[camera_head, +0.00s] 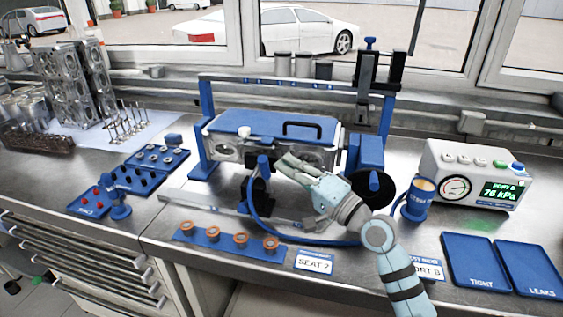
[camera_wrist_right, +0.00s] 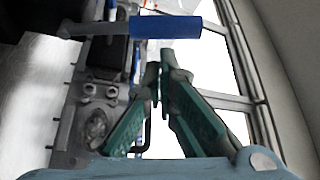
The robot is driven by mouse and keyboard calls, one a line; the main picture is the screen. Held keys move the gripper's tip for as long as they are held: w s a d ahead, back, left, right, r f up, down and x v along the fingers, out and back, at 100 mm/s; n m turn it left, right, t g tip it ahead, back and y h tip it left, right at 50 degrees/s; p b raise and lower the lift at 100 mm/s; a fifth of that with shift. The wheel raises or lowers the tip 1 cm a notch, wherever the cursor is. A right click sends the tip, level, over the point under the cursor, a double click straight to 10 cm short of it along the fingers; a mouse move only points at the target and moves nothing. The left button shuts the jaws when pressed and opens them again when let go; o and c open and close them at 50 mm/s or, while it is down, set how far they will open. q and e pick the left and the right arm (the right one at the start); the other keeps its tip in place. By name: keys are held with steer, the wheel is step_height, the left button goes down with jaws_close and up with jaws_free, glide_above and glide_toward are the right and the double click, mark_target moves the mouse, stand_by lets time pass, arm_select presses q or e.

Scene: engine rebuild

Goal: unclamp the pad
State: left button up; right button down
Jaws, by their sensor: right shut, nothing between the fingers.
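A black clamp (camera_head: 256,196) with an upright blue handle (camera_head: 263,164) stands at the front of the engine head under the blue-topped fixture (camera_head: 225,122). In the right wrist view the blue handle (camera_wrist_right: 165,27) lies across the top, on a grey metal bar. The pad itself is hard to make out; the clamp and my gripper cover that part. My right gripper (camera_head: 283,163) is just right of the handle in the head view. Its fingertips (camera_wrist_right: 158,75) are together and empty, a little apart from the handle in the wrist view. My left gripper is out of view.
A blue hose (camera_head: 262,228) loops from the clamp area along the bench. A pressure gauge box (camera_head: 472,175) reading 76 kPa stands at right, beside a blue cup (camera_head: 418,200). Blue TIGHT (camera_head: 474,260) and LEAKS (camera_head: 530,268) trays lie front right. A blue strip (camera_head: 215,240) holds several copper-coloured rings.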

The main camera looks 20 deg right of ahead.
steer(key=shift+x, duration=1)
steer(key=shift+r, duration=0.1)
